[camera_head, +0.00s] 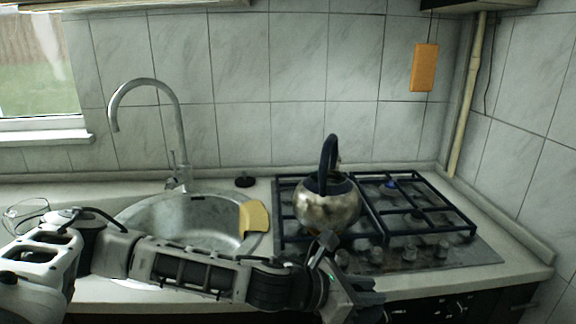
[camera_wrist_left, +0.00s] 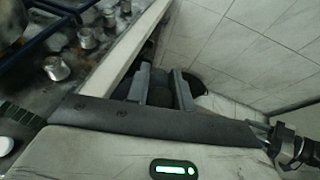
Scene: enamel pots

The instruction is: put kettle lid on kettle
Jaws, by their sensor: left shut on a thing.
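The kettle (camera_head: 328,208) is a round, worn metal kettle with a dark upright handle, standing on the left part of the hob. Its top opening is too small and dark to tell whether anything covers it. My left gripper (camera_head: 352,300) is low at the counter's front edge, in front of and below the kettle. In the left wrist view, my left gripper (camera_wrist_left: 165,88) is shut on a dark, rounded thing that shows around the fingers. I cannot tell whether it is the kettle lid. A small black knobbed disc (camera_head: 244,181) lies on the counter behind the sink.
The gas hob (camera_head: 455,255) has black grates and front knobs. The sink (camera_head: 165,225) with its tall tap (camera_head: 180,130) is at the left, and a yellow cloth or sponge (camera_head: 254,217) sits on its rim. My left arm crosses the front of the sink. The right counter strip is clear.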

